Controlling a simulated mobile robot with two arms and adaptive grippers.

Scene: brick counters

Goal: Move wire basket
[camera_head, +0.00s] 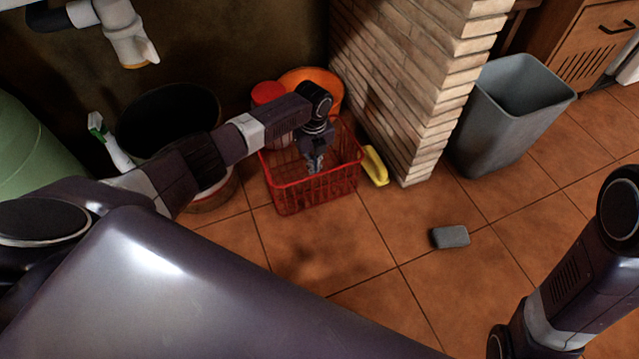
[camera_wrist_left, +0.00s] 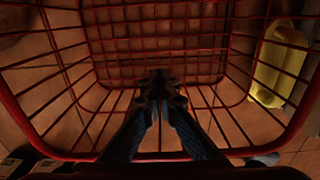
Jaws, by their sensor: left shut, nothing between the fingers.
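The red wire basket (camera_head: 318,190) stands on the tiled floor, left of the brick pillar's foot. It looks empty of objects. My left gripper (camera_head: 316,165) points down into the basket's opening. In the left wrist view, the basket's red rim (camera_wrist_left: 297,118) surrounds the view and its wire grid lies below. The left gripper's fingers (camera_wrist_left: 160,82) are together there, with nothing between them. I cannot tell whether they touch the wires. My right arm shows at the right of the head view, but its gripper is out of view.
A yellow object (camera_head: 375,166) lies right of the basket and shows in the wrist view (camera_wrist_left: 281,62). A brick pillar (camera_head: 410,100) and grey bin (camera_head: 505,120) stand right. A black bucket (camera_head: 170,112) is left, orange and red containers behind. A grey block (camera_head: 450,237) lies on open floor.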

